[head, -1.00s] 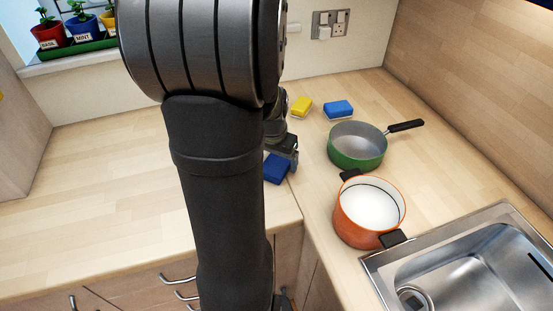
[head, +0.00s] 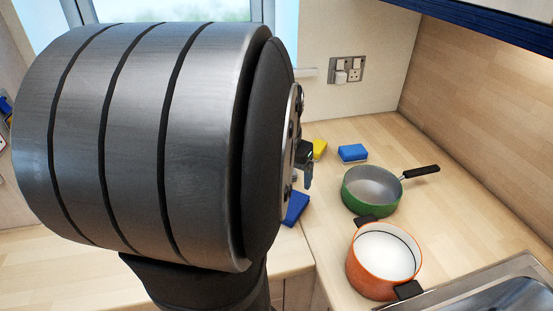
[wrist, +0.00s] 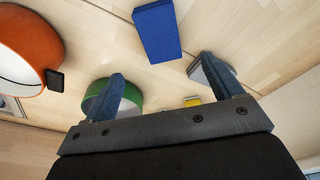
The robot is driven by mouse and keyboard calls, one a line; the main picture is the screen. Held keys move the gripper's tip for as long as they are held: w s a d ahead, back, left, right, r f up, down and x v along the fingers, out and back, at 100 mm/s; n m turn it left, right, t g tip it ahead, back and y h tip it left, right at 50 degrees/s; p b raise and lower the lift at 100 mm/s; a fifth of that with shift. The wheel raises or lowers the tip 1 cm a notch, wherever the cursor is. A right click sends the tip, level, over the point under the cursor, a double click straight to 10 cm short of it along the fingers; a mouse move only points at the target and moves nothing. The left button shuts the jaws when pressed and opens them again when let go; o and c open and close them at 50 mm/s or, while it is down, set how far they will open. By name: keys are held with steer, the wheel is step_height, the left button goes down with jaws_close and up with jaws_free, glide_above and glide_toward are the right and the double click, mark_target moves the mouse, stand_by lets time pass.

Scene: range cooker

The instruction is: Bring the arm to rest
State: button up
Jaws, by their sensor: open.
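My gripper (wrist: 163,85) is open and empty in the wrist view, its two fingers spread wide apart. In the head view only a small part of my gripper (head: 306,172) shows past my large grey arm joint, above the counter. A blue sponge (head: 295,207) lies on the counter just below it in that view. The same sponge shows in the wrist view (wrist: 157,30), apart from both fingers. My arm hides much of the left and middle of the head view.
A green pan (head: 372,205) and an orange pot (head: 352,268) stand on the counter to the right. A yellow sponge (head: 320,149) and another blue sponge (head: 353,152) lie behind. A sink (head: 490,295) is at lower right. A cupboard edge (head: 490,25) hangs at upper right.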

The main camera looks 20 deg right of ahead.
mark_target(291, 203)
steer(key=shift+f, duration=0.1)
steer(key=f, duration=0.8)
steer(key=w+d+f, duration=0.1)
steer(key=f, duration=0.3)
steer(key=shift+w+d+f, duration=0.1)
steer(key=shift+f, duration=0.05)
step_height(291, 203, up, 3)
steer(key=shift+f, duration=0.2)
steer(key=shift+r, duration=0.55)
steer(key=shift+f, duration=0.15)
